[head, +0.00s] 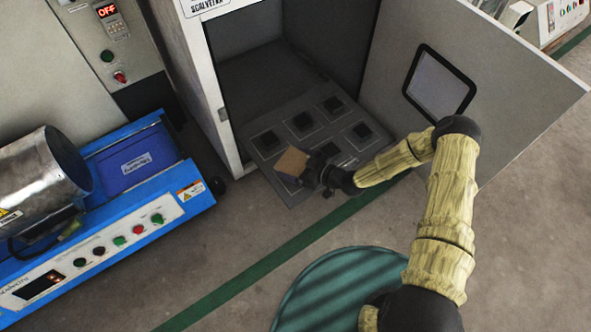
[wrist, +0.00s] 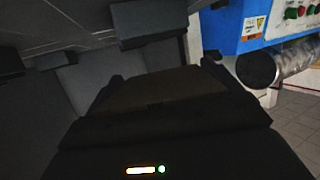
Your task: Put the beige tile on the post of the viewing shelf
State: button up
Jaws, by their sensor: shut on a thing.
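The beige tile (head: 292,161) is in my gripper (head: 312,172), over the front left part of the viewing shelf (head: 281,122). The shelf is a grey panel with several dark square posts, such as one post (head: 303,122) in its middle. In the wrist view the tile (wrist: 150,88) is a dim brown slab between the dark fingers of my gripper (wrist: 155,80). My gripper is shut on the tile. The tile and gripper hide part of the shelf's front row, and I cannot tell whether the tile touches a post.
The shelf extends from an open cabinet (head: 222,85). Its open door (head: 480,75), with a dark-framed window, stands to the right, close to my arm. A blue machine (head: 140,160) with a metal drum (head: 40,175) is at the left.

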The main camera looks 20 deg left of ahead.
aim_at(296, 170)
jog(key=shift+f+b, duration=1.25)
jog(key=shift+f, duration=0.6)
jog(key=shift+f, duration=0.2)
jog(key=o, duration=0.8)
jog(key=shift+r, duration=0.1)
jog(key=shift+r, duration=0.1)
jog(key=shift+d+r, duration=0.15)
jog(key=p+v, duration=0.5)
jog(key=v, duration=0.6)
jog(key=shift+s+d+p, duration=0.1)
jog(key=shift+d+p, duration=0.2)
jog(key=shift+p, duration=0.05)
